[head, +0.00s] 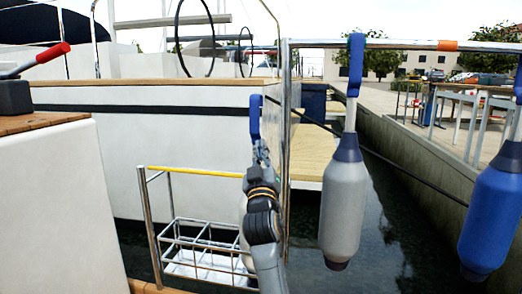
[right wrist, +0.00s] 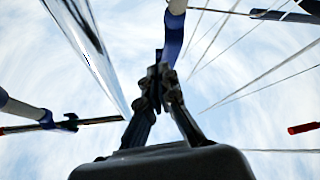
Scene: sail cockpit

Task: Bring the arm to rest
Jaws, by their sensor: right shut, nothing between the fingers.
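My right gripper (head: 260,148) points upward in the head view, in front of the white hull and left of the steel post. In the right wrist view its fingertips (right wrist: 158,78) are together with nothing between them. A blue hook-like strap (head: 255,117) shows just above the fingertips in the head view. In the right wrist view a blue piece (right wrist: 174,38) lies just beyond the tips; I cannot tell if they touch. My right arm (head: 264,225) rises from the bottom edge and hides part of a pale shape behind it. My left gripper is in neither view.
A grey fender (head: 343,205) and a blue fender (head: 493,205) hang from the steel rail (head: 410,44) to the right. A wire rack (head: 200,238) with a yellow bar stands left of my arm. A red-handled lever (head: 50,54) is far left. Dark water lies below.

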